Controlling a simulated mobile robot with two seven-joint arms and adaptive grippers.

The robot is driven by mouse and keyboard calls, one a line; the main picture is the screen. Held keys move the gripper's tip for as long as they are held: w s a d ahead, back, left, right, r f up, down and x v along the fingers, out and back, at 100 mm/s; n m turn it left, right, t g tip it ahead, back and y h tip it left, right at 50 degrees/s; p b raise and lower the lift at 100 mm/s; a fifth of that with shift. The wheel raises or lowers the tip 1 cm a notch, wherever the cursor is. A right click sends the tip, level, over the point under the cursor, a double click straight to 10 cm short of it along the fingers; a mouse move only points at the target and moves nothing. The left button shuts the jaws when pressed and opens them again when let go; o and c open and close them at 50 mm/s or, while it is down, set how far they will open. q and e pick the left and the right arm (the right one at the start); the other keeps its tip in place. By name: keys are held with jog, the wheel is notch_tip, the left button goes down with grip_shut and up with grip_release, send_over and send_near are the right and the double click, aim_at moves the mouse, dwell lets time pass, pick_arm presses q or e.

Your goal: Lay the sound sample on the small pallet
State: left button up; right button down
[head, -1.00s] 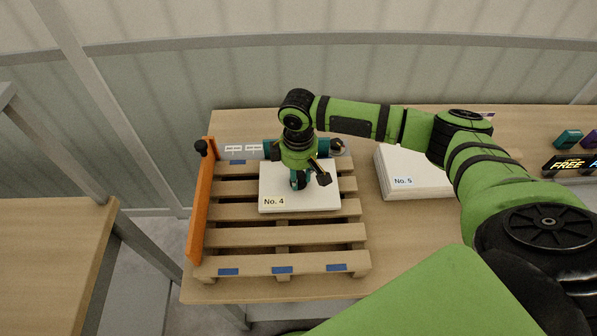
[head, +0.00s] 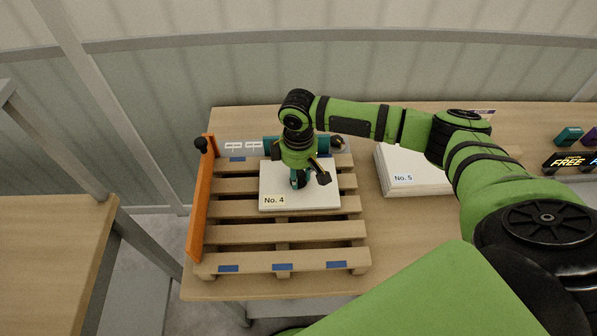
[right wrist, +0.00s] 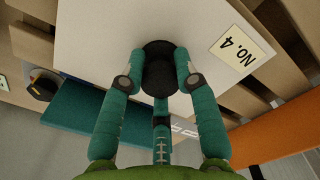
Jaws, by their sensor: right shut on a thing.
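A white panel labelled No. 4 (head: 322,199) is at the middle of the wooden pallet (head: 290,233), flat over its slats. Whether it rests on them or hangs just above cannot be told. My right gripper (head: 308,181) points down over the panel. In the right wrist view, its teal fingers (right wrist: 159,72) are shut on a round black knob (right wrist: 158,52) at the white panel (right wrist: 105,30). How the knob joins the panel is hidden. A second white panel or stack labelled No. 5 (head: 425,181) lies on the table to the right. My left gripper is out of view.
An orange board (head: 200,222) stands along the pallet's left edge. A grey and teal bar (head: 268,143) runs behind the panel. Small boxes and a FREE sign (head: 568,161) are at the far right. Another wooden table (head: 45,245) stands left across a gap.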

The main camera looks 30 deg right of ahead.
jog(key=shift+f, duration=0.15)
jog(key=c, duration=0.8)
grip_release()
jog(key=shift+c, duration=0.2)
notch_tip(320, 180, up, 12)
jog(key=shift+s, duration=0.1)
